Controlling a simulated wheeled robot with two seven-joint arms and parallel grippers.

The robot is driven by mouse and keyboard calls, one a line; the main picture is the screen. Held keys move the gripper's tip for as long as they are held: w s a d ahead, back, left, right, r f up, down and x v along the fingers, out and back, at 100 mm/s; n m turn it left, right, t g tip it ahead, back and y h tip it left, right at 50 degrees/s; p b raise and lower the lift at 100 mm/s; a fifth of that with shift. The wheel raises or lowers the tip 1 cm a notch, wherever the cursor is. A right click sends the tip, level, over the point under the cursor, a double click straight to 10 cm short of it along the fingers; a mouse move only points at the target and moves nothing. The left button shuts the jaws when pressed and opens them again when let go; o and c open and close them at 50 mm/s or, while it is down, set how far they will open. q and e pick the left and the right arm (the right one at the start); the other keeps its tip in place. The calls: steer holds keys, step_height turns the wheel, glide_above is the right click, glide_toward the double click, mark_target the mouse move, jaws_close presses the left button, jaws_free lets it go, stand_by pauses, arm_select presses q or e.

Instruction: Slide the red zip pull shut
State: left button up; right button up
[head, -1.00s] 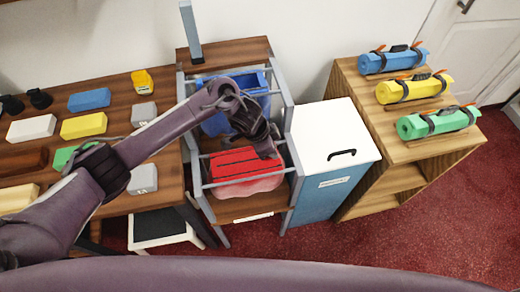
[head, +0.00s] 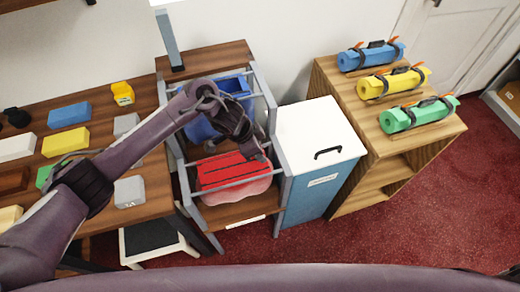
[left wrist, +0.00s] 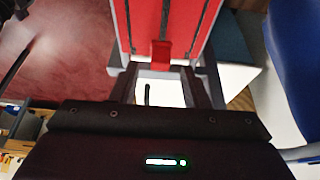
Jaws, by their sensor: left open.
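The red soft case (head: 228,170) lies in the lower front bay of a grey-framed rack, with dark lines along its top. My left gripper (head: 262,154) is over the right end of the case. In the left wrist view my left gripper (left wrist: 163,72) is open, its fingers on either side of the pull; I cannot tell whether they touch it. My right gripper is not in view.
A blue bin (head: 205,122) sits behind the red case in the rack (head: 266,90). A white-lidded box (head: 318,130) stands right of it. A wooden shelf (head: 345,95) holds blue, yellow and green rolls. A table at left holds coloured blocks.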

arm_select(q)
steer(key=v, duration=0.6)
steer(key=shift+s, duration=0.1)
stand_by(0.4)
